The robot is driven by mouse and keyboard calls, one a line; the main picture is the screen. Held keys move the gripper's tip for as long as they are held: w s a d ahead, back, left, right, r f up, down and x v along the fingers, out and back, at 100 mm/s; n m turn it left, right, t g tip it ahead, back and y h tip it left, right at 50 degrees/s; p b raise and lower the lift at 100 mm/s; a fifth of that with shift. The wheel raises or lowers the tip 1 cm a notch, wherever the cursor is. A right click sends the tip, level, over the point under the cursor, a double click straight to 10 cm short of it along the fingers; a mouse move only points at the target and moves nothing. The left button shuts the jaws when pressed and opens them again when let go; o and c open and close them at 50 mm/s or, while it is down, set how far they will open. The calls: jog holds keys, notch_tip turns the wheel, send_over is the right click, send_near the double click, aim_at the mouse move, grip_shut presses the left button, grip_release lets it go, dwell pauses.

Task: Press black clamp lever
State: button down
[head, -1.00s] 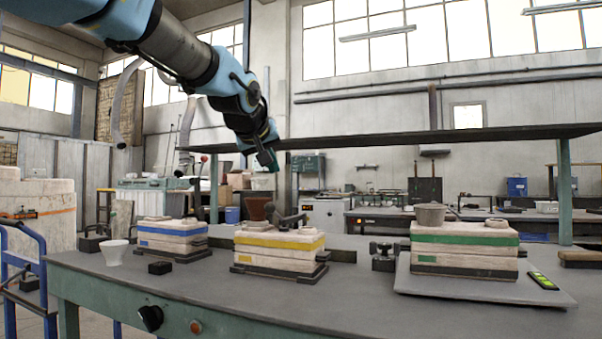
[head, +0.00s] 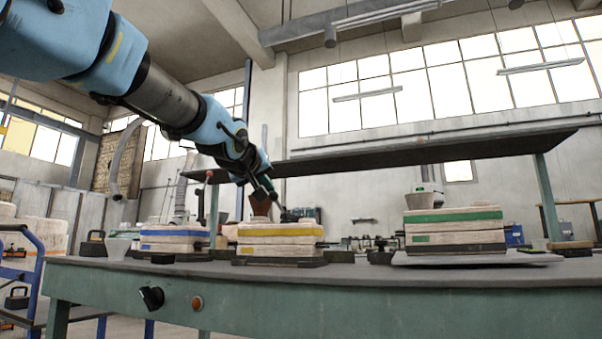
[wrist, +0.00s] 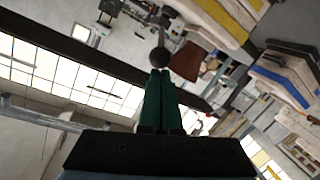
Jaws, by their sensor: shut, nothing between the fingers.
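The black clamp lever (wrist: 160,56) shows in the wrist view as a dark ball on a stem, just beyond my fingertips. Whether they touch it I cannot tell. My gripper (wrist: 160,74) has its two green fingers shut together and empty. In the head view my gripper (head: 271,196) points down and to the right, above the back of the yellow-striped mould (head: 280,242). The dark clamp (head: 290,215) shows low behind that mould, close to the fingertips, and is partly hidden.
A blue-striped mould (head: 175,238) stands left and a green-striped mould (head: 455,230) right on the table (head: 400,277). A brown pot (wrist: 187,61) is close beside the fingers. A dark shelf (head: 430,152) spans behind. A red-knobbed lever (head: 209,174) stands left of my gripper.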

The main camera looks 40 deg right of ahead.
jog(key=shift+s+f+b, duration=0.1)
jog(key=shift+f+b, duration=0.35)
jog(key=shift+f, duration=0.2)
notch_tip(320, 180, up, 5)
jog(key=w+p, duration=0.2)
jog(key=p, duration=0.3)
jog(key=f+v, duration=0.1)
jog(key=v, duration=0.9)
jog(key=shift+f+p, duration=0.3)
jog(key=shift+f, duration=0.05)
jog(key=shift+w+a, duration=0.15)
